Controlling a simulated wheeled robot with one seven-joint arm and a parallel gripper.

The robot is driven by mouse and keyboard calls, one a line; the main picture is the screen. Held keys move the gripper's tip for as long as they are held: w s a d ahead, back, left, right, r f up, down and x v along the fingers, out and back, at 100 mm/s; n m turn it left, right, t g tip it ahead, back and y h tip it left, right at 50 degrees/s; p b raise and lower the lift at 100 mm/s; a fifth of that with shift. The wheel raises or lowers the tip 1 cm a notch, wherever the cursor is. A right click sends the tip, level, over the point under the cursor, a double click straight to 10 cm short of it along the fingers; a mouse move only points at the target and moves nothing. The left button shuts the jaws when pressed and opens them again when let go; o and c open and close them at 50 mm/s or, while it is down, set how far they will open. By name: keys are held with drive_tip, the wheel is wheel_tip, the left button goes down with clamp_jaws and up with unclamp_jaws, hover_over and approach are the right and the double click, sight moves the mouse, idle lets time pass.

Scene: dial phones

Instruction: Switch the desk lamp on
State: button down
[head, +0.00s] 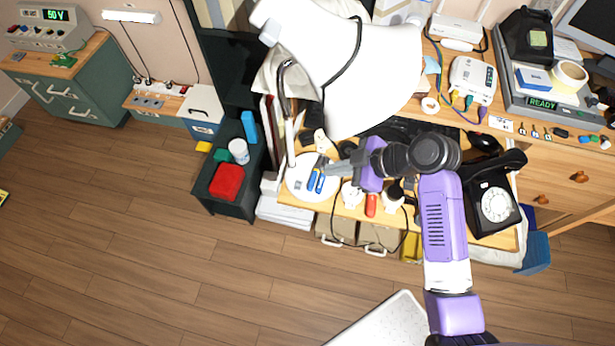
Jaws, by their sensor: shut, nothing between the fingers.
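The desk lamp has a large white shade (375,75) that fills the top middle of the head view. Its thin stem runs down the left side to a round white base (296,190) on the wooden desk. Small blue parts (316,181) show on the base; I cannot tell which is the switch. My gripper (328,170) points left, its fingertips over or beside the right part of the base. It is shut and empty. I cannot tell whether the fingertips touch anything, or whether the lamp is lit.
A black dial phone (493,203) stands right of my arm. A red item (371,205) and white items lie below my gripper, near the desk's front edge. A dark cabinet with a red box (226,181) stands at the left. The wooden floor (180,270) in front is mostly clear.

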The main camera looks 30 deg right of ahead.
drive_tip(key=shift+w+f, duration=0.1)
hover_over(301, 182)
drive_tip(key=s, duration=0.2)
drive_tip(key=f, duration=0.6)
drive_tip(key=shift+w+d+f+p, duration=0.1)
drive_tip(key=shift+d+f+p, duration=0.2)
drive_tip(key=shift+d+f, duration=0.1)
wheel_tip(301, 182, down, 2)
drive_tip(key=shift+w+d+f, duration=0.1)
drive_tip(key=shift+d+f, duration=0.05)
drive_tip(key=shift+f, duration=0.05)
drive_tip(key=shift+w+d+f, duration=0.1)
drive_tip(key=shift+w+f, duration=0.05)
drive_tip(key=shift+f, duration=0.65)
drive_tip(key=shift+w+d+f+m+g+y+b, duration=0.25)
drive_tip(key=shift+f+m+g+y+b, duration=0.2)
drive_tip(key=shift+f+b, duration=0.2)
drive_tip(key=shift+s+a+r, duration=0.1)
drive_tip(key=shift+s+a, duration=0.05)
drive_tip(key=shift+s, duration=0.05)
